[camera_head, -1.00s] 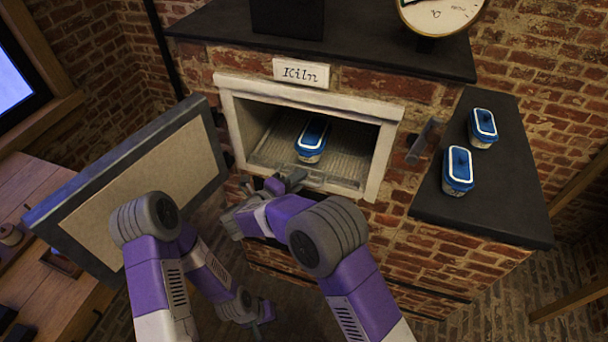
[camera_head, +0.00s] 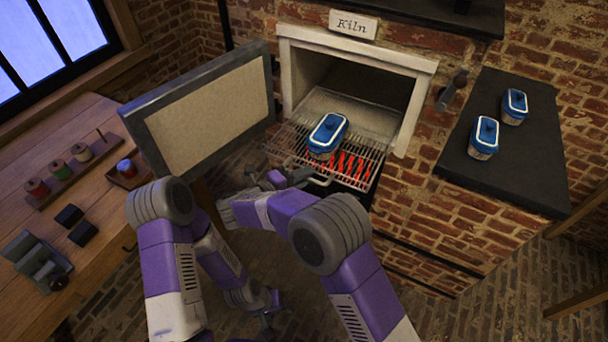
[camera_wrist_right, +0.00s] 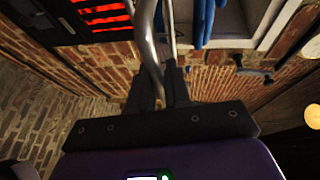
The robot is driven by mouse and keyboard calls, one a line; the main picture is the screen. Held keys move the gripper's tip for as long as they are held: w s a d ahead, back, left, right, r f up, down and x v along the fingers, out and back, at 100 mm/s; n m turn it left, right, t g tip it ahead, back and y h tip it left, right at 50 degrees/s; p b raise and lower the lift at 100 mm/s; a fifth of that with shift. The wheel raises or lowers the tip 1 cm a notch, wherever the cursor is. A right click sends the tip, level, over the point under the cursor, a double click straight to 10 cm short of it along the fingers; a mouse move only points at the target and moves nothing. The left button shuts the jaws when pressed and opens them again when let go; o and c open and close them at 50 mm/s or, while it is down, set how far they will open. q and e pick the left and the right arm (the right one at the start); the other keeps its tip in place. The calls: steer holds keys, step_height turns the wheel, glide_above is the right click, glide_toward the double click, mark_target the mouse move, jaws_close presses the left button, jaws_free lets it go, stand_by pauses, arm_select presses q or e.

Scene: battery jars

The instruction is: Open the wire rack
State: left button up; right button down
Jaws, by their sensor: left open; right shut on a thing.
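The wire rack (camera_head: 370,122) sticks out of the mouth of the kiln (camera_head: 415,88), its back part still inside. A blue-lidded jar (camera_head: 327,134) stands upright on it. My right gripper (camera_head: 280,178) is at the rack's front edge. In the right wrist view its fingers (camera_wrist_right: 160,88) are shut on the rack's metal handle bar (camera_wrist_right: 149,45). The fingertips are partly hidden by my arm in the head view. My left gripper (camera_head: 270,303) is open and empty, low over the brick floor, away from the rack.
The kiln door (camera_head: 210,120) stands open at the left of the mouth. Red glowing bars (camera_head: 350,166) show under the rack. Two more blue-lidded jars (camera_head: 485,137) (camera_head: 515,106) stand on the dark side counter (camera_head: 520,165). A wooden workbench (camera_head: 95,235) with several small items is at the left.

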steer(key=shift+s+a, duration=0.15)
steer(key=shift+s, duration=0.1)
steer(key=c, duration=1.4)
jaws_free()
steer(key=shift+c, duration=0.2)
